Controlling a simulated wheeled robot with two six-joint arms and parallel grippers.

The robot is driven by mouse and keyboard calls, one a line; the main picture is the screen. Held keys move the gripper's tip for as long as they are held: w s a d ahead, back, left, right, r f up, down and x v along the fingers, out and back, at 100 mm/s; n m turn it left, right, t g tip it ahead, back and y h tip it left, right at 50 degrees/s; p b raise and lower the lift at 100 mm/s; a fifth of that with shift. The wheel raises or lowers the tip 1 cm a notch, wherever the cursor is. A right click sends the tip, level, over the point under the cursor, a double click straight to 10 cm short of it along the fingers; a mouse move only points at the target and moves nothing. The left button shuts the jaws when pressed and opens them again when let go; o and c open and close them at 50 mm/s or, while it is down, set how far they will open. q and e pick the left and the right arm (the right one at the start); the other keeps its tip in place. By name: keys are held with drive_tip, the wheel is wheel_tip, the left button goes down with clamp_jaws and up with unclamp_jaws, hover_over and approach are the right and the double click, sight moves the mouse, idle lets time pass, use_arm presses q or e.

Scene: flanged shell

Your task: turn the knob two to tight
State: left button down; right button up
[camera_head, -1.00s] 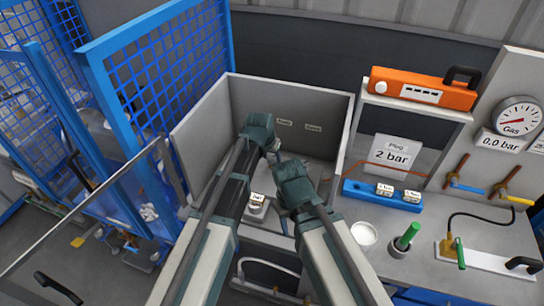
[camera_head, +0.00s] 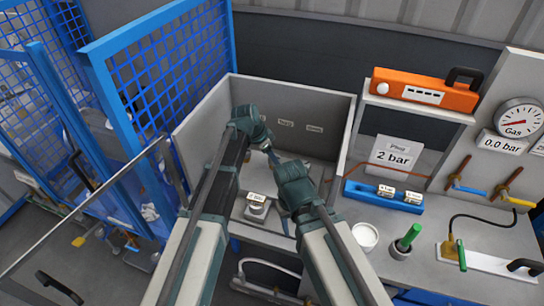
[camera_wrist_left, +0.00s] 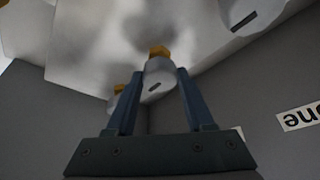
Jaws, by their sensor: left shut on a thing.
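In the left wrist view, the two blue-grey fingers of my left gripper (camera_wrist_left: 160,82) are on either side of a short grey knob (camera_wrist_left: 158,68) with a dark slot and a yellow-orange piece beside it. They are shut on it. The knob sits at a pale, flanged-looking body (camera_wrist_left: 85,40). Another slotted grey knob (camera_wrist_left: 238,14) is at the top right. I cannot tell which knob is number two. In the head view, my left gripper (camera_head: 272,155) reaches down inside the grey-walled box. My right gripper's wrist (camera_head: 294,185) is beside it; its fingertips are unclear.
The grey box walls (camera_head: 200,125) stand close around both arms. A labelled round piece (camera_head: 257,211) is near the front. To the right are a blue tray (camera_head: 355,188), a white cup (camera_head: 364,237), a green-handled tool (camera_head: 407,239) and a "2 bar" sign (camera_head: 394,157).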

idle(0.4)
use_arm(q)
drive_tip(key=shift+c, duration=1.4)
unclamp_jaws()
drive_tip(key=shift+r, duration=0.15)
drive_tip(key=p+v, duration=1.2)
drive_tip(key=v, duration=0.1)
drive_tip(key=shift+r+p, duration=0.25)
drive_tip(key=shift+p, duration=0.15)
drive_tip(key=shift+a, duration=0.15)
